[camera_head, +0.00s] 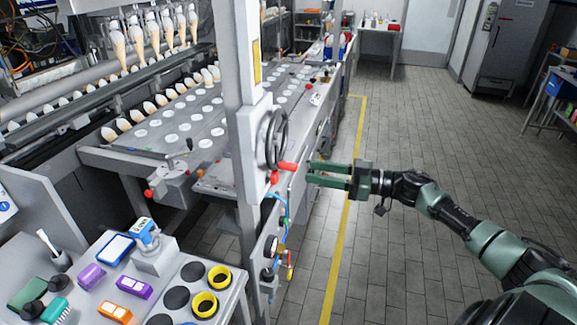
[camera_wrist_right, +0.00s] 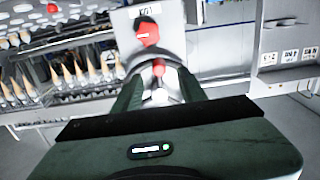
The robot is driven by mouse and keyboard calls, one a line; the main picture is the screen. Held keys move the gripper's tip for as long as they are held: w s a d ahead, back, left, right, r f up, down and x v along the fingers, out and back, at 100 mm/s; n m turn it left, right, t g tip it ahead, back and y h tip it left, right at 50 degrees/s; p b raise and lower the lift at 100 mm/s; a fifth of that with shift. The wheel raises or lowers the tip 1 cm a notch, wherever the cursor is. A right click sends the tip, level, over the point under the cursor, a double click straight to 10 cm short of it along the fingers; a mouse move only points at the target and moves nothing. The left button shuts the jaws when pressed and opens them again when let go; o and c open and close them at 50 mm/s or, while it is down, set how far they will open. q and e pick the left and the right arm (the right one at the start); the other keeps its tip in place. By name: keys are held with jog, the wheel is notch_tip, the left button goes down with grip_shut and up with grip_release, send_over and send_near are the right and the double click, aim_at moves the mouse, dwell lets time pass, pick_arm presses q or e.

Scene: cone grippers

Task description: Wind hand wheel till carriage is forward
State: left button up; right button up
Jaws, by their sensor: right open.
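The dark hand wheel (camera_head: 277,139) is mounted on the grey machine post, with a red handle (camera_head: 288,166) low on its rim. My right gripper (camera_head: 309,173) is open and empty, just right of the red handle, its two green fingers pointing left at it. They look apart from it in the head view. In the right wrist view a red knob-like part (camera_wrist_right: 158,69) shows between and beyond the fingers (camera_wrist_right: 160,92). The row of cone grippers holding cones (camera_head: 150,35) is at upper left; which part is the carriage I cannot tell. My left gripper is not in view.
A perforated plate deck (camera_head: 180,118) lies left of the post. A small table (camera_head: 222,300) at lower left carries boxes, a brush and yellow rings. Hoses and valves (camera_head: 285,222) hang below the wheel.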

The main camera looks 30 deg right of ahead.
aim_at(296, 168)
jog(key=p+x, duration=0.1)
jog(key=x, duration=0.5)
jog(key=shift+w+p, duration=0.1)
jog(key=shift+p, duration=0.25)
jog(key=shift+c, duration=0.2)
grip_shut()
dwell(0.9)
